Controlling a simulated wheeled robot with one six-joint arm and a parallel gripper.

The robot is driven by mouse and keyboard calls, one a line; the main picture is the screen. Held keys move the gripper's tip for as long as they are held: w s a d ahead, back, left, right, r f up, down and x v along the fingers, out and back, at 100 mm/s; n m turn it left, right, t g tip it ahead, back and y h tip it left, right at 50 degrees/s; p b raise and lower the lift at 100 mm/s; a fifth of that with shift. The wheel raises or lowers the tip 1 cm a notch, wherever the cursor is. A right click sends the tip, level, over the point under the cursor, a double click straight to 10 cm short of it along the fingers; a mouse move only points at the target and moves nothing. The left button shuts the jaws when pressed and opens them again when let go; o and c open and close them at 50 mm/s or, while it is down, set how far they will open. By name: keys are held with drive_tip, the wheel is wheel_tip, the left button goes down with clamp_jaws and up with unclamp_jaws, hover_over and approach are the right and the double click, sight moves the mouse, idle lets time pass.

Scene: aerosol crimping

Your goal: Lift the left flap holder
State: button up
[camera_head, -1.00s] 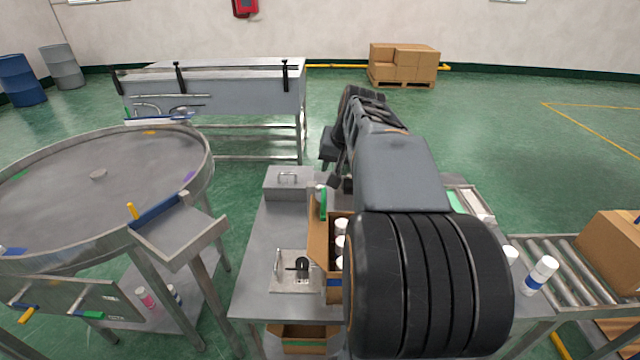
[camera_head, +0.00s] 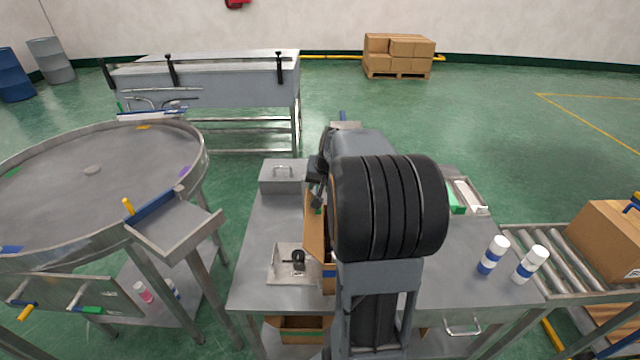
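An open cardboard box stands on the steel table, and its left flap (camera_head: 314,240) shows, sloping out to the left. My arm hides most of the box and its contents. My gripper (camera_head: 317,187) is small and dark in this view, at the far top end of that flap. A left flap holder cannot be made out clearly; the gripper and arm cover much of the flap's top edge. I cannot tell whether the gripper touches anything or how its fingers stand.
The steel table (camera_head: 258,293) carries a lidded metal box (camera_head: 283,178), a plate (camera_head: 283,276) with a black object, and two white-and-blue cans (camera_head: 493,255) (camera_head: 530,264). A round turntable (camera_head: 75,190) stands left, and a roller conveyor (camera_head: 570,262) with a carton (camera_head: 612,240) right.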

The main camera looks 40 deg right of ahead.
drive_tip(key=shift+c, duration=0.2)
clamp_jaws()
idle(0.4)
